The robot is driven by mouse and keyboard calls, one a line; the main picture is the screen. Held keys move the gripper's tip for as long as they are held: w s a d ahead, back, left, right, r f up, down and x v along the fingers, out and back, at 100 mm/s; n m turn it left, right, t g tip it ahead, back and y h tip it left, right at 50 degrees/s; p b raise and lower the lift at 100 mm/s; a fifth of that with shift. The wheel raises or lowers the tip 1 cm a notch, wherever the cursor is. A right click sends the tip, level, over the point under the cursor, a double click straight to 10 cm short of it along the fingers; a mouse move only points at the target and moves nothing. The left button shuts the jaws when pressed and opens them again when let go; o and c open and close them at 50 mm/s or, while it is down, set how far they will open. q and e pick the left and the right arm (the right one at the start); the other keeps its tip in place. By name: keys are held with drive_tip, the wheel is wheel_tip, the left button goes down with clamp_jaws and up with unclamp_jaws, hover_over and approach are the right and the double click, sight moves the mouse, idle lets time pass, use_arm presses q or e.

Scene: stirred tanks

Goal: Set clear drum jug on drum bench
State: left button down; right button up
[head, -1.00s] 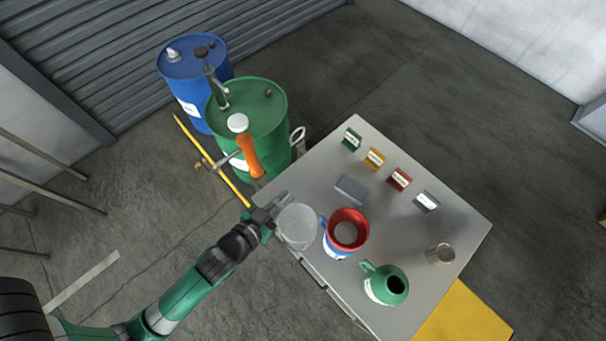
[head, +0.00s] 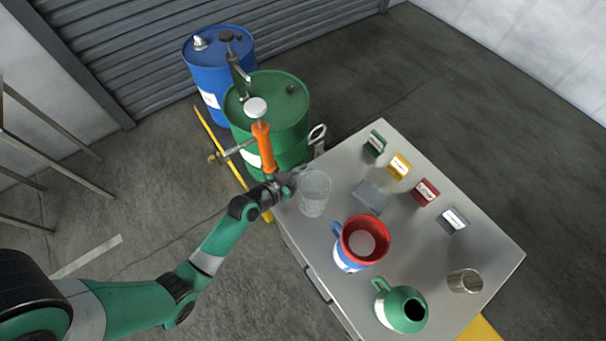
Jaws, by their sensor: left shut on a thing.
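The clear drum jug (head: 314,196) is a see-through, upright vessel. My left gripper (head: 294,181) is shut on its left side. The jug shows over the left edge of the grey-topped drum bench (head: 410,262). I cannot tell whether its base touches the bench top or hangs just above it. The gripper hides part of the jug's left side. My right gripper is not in view.
A blue-and-white jug with a red funnel (head: 379,234), a green jug (head: 389,312) and a metal cup (head: 465,282) stand on the bench. A grey block (head: 371,196) and several label stands are behind. A green drum (head: 290,110) with an orange-handled tool stands close by the gripper.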

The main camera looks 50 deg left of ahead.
use_arm(q)
drive_tip(key=shift+f, duration=0.4)
drive_tip(key=shift+s+d, duration=0.1)
drive_tip(key=shift+r, duration=0.1)
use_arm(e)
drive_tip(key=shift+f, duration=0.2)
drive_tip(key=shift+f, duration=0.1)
use_arm(q)
drive_tip(key=c, duration=1.3)
unclamp_jaws()
drive_tip(key=shift+f, duration=0.25)
drive_tip(key=shift+c, duration=0.2)
drive_tip(key=o, duration=0.4)
drive_tip(key=shift+o, duration=0.2)
drive_tip(key=shift+r, duration=0.1)
